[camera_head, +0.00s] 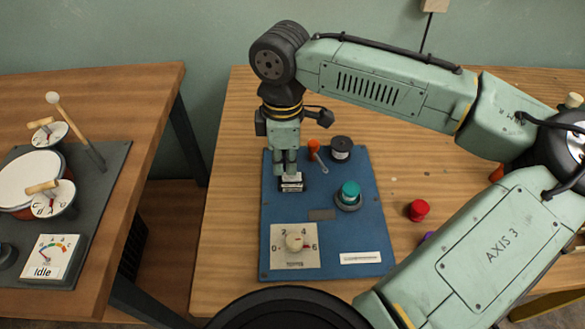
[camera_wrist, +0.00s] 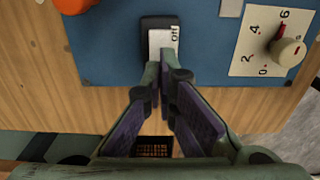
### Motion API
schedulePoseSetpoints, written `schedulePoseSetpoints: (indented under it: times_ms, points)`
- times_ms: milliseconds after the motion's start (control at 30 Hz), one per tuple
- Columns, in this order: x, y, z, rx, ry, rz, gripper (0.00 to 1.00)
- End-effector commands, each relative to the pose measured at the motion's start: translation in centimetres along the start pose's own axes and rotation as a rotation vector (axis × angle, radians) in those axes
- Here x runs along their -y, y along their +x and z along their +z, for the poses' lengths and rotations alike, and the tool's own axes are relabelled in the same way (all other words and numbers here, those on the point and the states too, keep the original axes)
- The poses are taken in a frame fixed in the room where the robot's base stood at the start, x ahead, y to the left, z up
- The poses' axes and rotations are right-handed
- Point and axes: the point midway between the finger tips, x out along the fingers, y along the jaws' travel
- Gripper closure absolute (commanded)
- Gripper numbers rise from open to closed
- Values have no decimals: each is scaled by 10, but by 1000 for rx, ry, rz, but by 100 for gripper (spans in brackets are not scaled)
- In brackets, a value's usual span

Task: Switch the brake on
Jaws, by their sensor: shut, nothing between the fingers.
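A small black switch with a white face (camera_head: 292,187) sits at the left edge of the blue panel (camera_head: 285,214). In the wrist view the switch (camera_wrist: 164,40) has the word "Off" on its white face. No brake label is readable. My gripper (camera_head: 288,168) points down over the switch. In the wrist view my gripper (camera_wrist: 161,68) is shut and empty, its fingertips overlapping the near end of the switch. I cannot tell whether they touch it.
An orange-topped lever (camera_head: 314,148), a black knob (camera_head: 341,148), a teal button (camera_head: 350,192) and a white dial knob (camera_head: 295,242) share the panel. A red object (camera_head: 418,210) lies to its right. A second table (camera_head: 110,85) with drums stands left, across a gap.

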Motion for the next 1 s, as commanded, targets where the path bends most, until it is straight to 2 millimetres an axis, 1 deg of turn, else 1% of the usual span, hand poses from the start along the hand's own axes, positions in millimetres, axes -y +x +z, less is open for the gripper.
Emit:
schedulePoseSetpoints:
  times_ms: [33,600,733,1000]
  points:
    - [0,-9,0,-1,0,0,100]
    - [0,-51,0,0,0,1,100]
    - [0,-54,0,0,0,1,100]
    - [0,-54,0,0,0,1,100]
